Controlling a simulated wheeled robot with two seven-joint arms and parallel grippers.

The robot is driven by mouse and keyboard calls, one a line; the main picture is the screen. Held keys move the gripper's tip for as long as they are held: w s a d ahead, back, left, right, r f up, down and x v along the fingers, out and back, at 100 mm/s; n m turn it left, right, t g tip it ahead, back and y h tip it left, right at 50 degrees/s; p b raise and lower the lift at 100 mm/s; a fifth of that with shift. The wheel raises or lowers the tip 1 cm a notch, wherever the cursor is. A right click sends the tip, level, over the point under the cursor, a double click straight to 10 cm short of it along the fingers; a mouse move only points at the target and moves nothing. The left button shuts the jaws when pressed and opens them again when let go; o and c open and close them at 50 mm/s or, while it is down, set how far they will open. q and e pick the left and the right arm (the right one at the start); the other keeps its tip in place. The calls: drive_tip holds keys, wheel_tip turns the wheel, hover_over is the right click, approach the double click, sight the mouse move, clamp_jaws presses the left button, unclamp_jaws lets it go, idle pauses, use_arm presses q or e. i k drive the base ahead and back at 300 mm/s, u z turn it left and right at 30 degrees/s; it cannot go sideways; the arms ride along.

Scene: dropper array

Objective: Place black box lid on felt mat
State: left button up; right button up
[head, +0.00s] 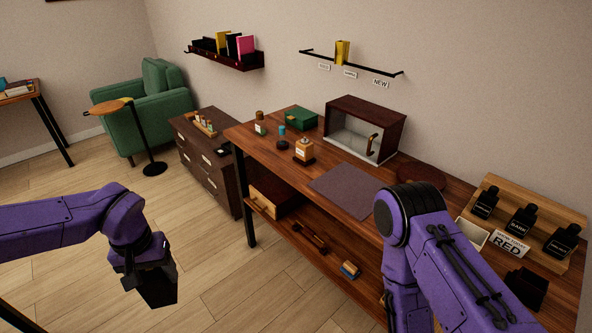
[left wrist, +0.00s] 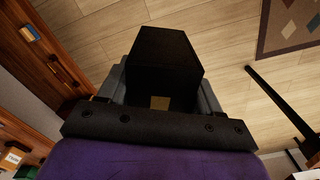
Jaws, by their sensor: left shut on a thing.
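My left gripper (head: 154,270) is shut on the black box lid (head: 161,288), out over the floor to the left of the workbench. In the left wrist view the dark lid (left wrist: 165,52) sits between the grey fingers, with a small tan patch near its lower edge. The felt mat (head: 345,190) is a flat, bare grey-purple sheet on the workbench, far to the right of the lid. My right arm comes in over the bench's right part; its gripper is hidden or out of frame.
On the workbench (head: 272,150) stand a green box (head: 301,118), bottles and a glass-fronted cabinet (head: 361,133) behind the mat. A round dark red pad (head: 420,177) lies beside it. A wooden rack with black bottles (head: 523,219) and an open black box (head: 526,289) are at right.

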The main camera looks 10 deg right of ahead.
sight(360, 191)
drive_tip(key=z, duration=0.7)
drive_tip(key=i, duration=0.8)
drive_tip(key=z, duration=1.1)
drive_tip(key=i, duration=0.2)
drive_tip(key=z, duration=0.1)
